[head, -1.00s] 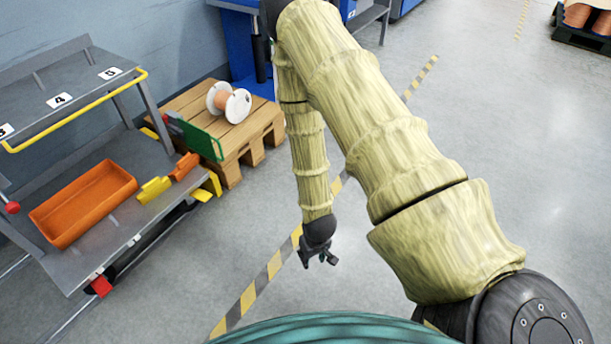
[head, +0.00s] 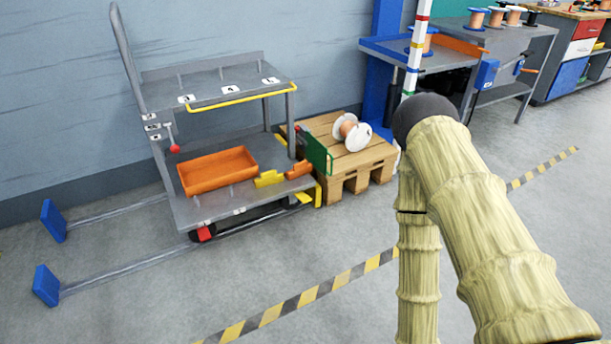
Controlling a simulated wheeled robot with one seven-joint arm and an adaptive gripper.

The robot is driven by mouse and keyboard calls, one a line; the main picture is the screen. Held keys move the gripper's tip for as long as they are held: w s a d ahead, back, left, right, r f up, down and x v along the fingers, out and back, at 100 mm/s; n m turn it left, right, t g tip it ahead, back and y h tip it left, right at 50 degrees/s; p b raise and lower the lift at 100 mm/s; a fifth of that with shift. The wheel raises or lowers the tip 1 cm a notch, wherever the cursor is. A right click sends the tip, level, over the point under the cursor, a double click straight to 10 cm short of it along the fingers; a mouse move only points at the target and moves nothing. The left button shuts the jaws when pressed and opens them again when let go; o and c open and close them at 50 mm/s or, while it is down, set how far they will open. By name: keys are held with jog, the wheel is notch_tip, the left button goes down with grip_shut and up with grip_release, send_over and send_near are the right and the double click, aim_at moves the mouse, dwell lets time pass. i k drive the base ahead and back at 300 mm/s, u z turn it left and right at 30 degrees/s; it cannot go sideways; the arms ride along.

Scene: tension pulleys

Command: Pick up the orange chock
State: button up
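The orange chock (head: 299,169) is a small stepped block on the lower shelf of the grey cart (head: 235,207), near the shelf's right end. A similar yellow block (head: 269,179) lies just left of it. My arm hangs at the right of the view, well apart from the cart. My gripper is below the bottom edge of the picture, so its fingers are hidden.
An orange tray (head: 217,170) sits on the same shelf, left of the blocks. The upper shelf (head: 220,92) with a yellow rail (head: 243,98) overhangs behind. A wooden pallet (head: 358,166) with a spool (head: 351,133) stands right of the cart. Floor in front is clear.

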aim_at(300, 169)
jog(key=z, duration=0.7)
jog(key=i, duration=1.25)
jog(key=u, duration=0.75)
jog(key=i, duration=0.65)
jog(key=u, duration=0.75)
